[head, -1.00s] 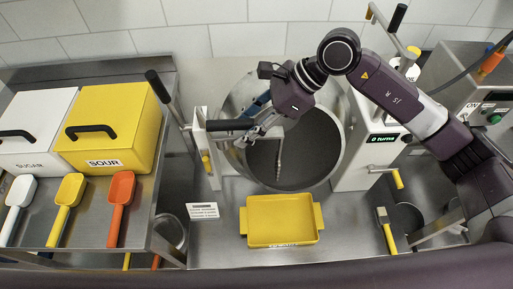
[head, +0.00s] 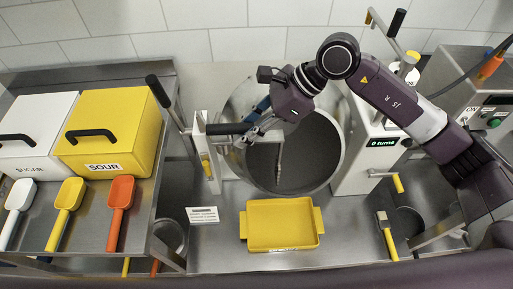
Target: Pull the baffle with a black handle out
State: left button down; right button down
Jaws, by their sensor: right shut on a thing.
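The baffle's black handle (head: 228,128) is a dark horizontal bar at the left rim of the round steel drum (head: 342,150). My right gripper (head: 252,137) reaches in from the right, over the drum's opening, and is shut on the right end of this handle. The fingers hide part of the grip. A thin rod (head: 279,160) shows inside the drum, below the gripper; I cannot tell whether it belongs to the baffle. My left gripper is not in view.
A white stand with a lever (head: 158,90) is left of the drum. A yellow tray (head: 281,244) lies in front. A counter display (head: 382,142) is at the right. Sugar (head: 30,125) and sour (head: 108,130) boxes and scoops are on the left table.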

aim_at(237, 124)
jog(key=shift+r+p, duration=0.55)
jog(key=shift+r, duration=1.5)
jog(key=shift+r, duration=0.15)
jog(key=shift+r+p, duration=0.95)
jog(key=shift+r, duration=1.45)
